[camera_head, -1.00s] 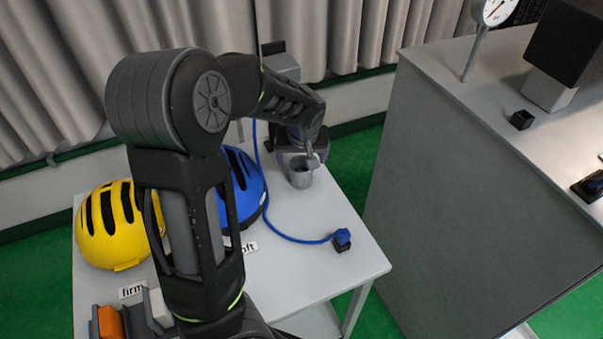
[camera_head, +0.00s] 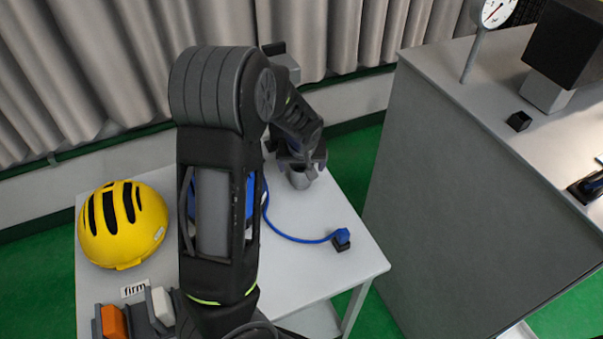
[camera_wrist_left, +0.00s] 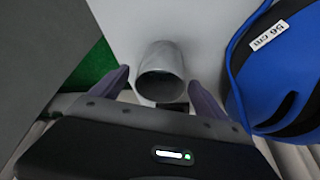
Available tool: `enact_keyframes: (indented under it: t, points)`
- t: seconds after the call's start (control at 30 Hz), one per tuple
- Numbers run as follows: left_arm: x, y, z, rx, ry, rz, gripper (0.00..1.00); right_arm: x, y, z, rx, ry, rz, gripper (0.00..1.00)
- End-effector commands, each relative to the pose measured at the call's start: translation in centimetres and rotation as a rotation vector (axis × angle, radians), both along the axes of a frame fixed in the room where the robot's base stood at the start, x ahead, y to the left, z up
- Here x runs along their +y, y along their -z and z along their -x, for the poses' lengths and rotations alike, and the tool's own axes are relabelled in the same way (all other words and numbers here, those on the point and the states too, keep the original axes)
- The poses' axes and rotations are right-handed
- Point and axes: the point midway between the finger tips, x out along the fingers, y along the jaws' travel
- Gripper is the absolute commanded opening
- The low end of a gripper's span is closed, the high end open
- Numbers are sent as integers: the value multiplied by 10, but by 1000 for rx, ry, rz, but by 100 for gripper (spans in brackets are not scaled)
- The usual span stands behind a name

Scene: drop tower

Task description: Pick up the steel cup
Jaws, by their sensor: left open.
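The steel cup (camera_head: 300,180) stands on the small white table, towards its far right corner in the head view. In the left wrist view the grey cup (camera_wrist_left: 161,72) lies between the two fingers. My left gripper (camera_head: 304,165) is at the cup, its jaws open with a finger on either side. In the left wrist view, gaps show between the cup and both fingers of the left gripper (camera_wrist_left: 155,85). Part of the cup is hidden by the gripper in the head view. My right gripper is not in view.
A blue helmet (camera_wrist_left: 285,70) sits close beside the gripper, partly behind my arm in the head view. A yellow helmet (camera_head: 122,224) is at left. A blue cable (camera_head: 295,239) runs to a small plug (camera_head: 341,238). A tall grey cabinet (camera_head: 450,190) stands at right.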

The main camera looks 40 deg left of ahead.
Motion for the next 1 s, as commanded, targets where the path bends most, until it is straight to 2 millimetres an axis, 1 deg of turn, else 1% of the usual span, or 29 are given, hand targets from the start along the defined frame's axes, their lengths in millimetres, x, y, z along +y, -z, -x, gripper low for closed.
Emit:
enact_keyframes:
  t: [0.4,1.0]
  points:
    - [0,0,0,1,0,-1,85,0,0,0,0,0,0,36]
    - [0,0,0,0,0,0,36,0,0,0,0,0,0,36]
